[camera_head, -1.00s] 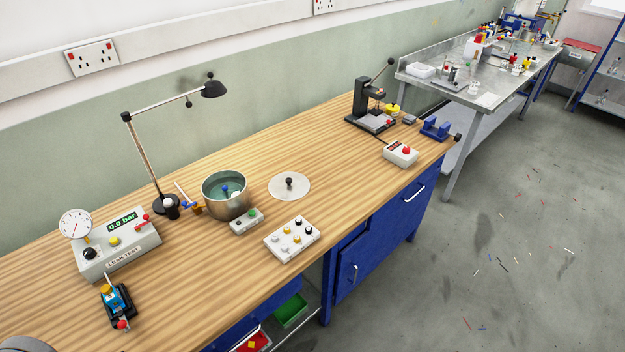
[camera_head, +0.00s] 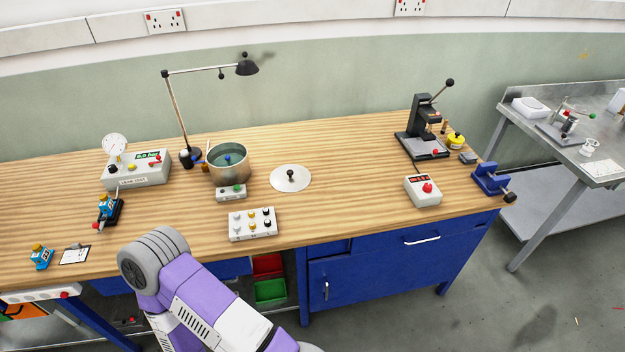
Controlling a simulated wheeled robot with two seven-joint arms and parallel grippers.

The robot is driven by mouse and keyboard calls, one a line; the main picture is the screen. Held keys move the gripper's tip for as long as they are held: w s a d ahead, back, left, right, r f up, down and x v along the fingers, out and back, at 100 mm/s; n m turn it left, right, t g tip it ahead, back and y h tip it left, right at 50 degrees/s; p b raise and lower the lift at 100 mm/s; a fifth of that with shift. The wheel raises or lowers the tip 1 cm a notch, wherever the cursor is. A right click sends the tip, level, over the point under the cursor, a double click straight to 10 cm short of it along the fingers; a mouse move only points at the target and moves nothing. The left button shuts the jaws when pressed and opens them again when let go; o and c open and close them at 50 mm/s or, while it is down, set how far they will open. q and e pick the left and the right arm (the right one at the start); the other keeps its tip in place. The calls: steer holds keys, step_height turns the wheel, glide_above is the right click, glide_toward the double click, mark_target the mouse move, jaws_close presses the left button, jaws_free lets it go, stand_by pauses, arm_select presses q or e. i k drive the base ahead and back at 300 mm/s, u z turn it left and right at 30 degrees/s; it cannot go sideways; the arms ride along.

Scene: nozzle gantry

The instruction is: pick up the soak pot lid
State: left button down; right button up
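The soak pot lid (camera_head: 301,183) is a flat pale grey disc with a dark knob (camera_head: 290,174) at its centre. It lies flat on the wooden bench, to the right of the soak pot. The soak pot (camera_head: 231,174) is an open metal pot with teal liquid and a blue item inside. A purple and grey link of one of my arms shows at the bottom, in front of the bench. Neither gripper is visible.
A lamp (camera_head: 180,105) arches behind. Clear bench (camera_head: 350,170) lies right of the lid, before the press (camera_head: 424,130).

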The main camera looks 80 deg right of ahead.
mark_target(290, 178)
steer(key=z, duration=1.55)
